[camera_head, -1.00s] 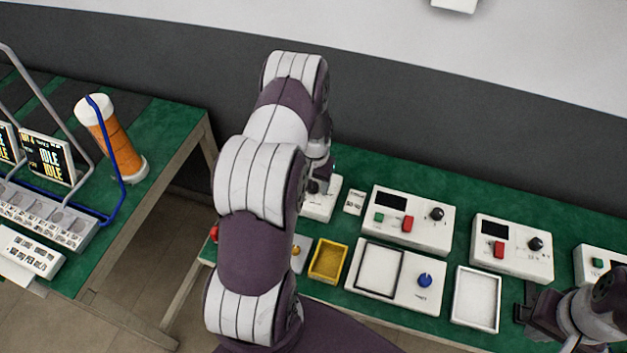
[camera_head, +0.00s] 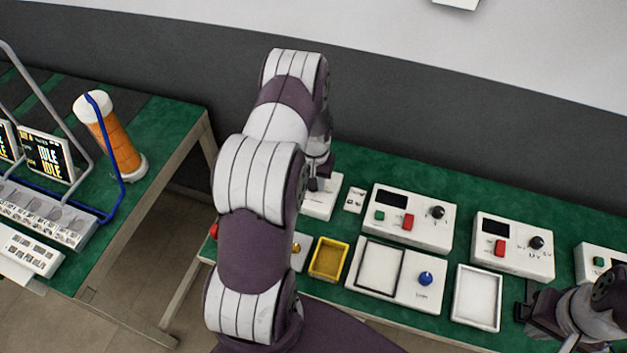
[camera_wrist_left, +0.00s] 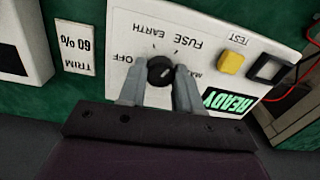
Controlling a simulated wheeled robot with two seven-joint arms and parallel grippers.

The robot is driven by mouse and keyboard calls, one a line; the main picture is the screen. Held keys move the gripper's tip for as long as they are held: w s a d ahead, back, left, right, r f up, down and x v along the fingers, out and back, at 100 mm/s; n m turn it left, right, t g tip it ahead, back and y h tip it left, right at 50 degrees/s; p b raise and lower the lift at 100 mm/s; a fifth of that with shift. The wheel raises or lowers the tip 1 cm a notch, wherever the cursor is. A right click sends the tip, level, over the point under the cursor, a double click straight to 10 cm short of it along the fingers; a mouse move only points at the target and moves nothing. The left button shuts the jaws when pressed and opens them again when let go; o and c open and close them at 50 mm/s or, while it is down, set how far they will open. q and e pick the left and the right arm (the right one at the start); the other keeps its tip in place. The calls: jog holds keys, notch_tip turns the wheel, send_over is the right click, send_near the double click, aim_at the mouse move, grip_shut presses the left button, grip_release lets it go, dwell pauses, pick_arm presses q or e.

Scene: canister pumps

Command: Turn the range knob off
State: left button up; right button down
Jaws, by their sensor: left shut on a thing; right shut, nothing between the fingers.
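The black range knob (camera_wrist_left: 161,70) is on a white panel (camera_wrist_left: 205,22) in the left wrist view, where the labels appear upside down. OFF, EARTH, FUSE and a partly hidden label starting with MA surround it. A pale mark shows on the knob, but I cannot tell which label it points to. My left gripper (camera_wrist_left: 159,78) is shut on the knob, one finger on each side. In the head view my left arm hides most of this panel (camera_head: 322,205). My right gripper (camera_head: 532,308) is shut and empty at the lower right, beside a white tray.
The left wrist view shows a yellow button (camera_wrist_left: 231,63), a green READY display (camera_wrist_left: 229,104) and a TRIM 60% card (camera_wrist_left: 77,55). In the head view, a yellow tray (camera_head: 328,259), a blue-knob unit (camera_head: 425,295) and a white tray (camera_head: 477,297) stand on the green bench.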

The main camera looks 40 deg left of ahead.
pick_arm(q)
jog(key=n+b, duration=0.1)
jog(key=n, duration=0.5)
jog(key=shift+w+a+r, duration=0.1)
jog(key=shift+w, duration=0.05)
jog(key=n, duration=0.5)
jog(key=shift+n+b, duration=0.35)
jog(key=shift+n, duration=0.05)
jog(key=n, duration=0.5)
jog(key=shift+r, duration=0.1)
jog(key=n, duration=0.5)
jog(key=shift+w+a, duration=0.1)
jog(key=shift+n, duration=0.5)
jog(key=o, duration=1)
jog(key=shift+o, duration=0.2)
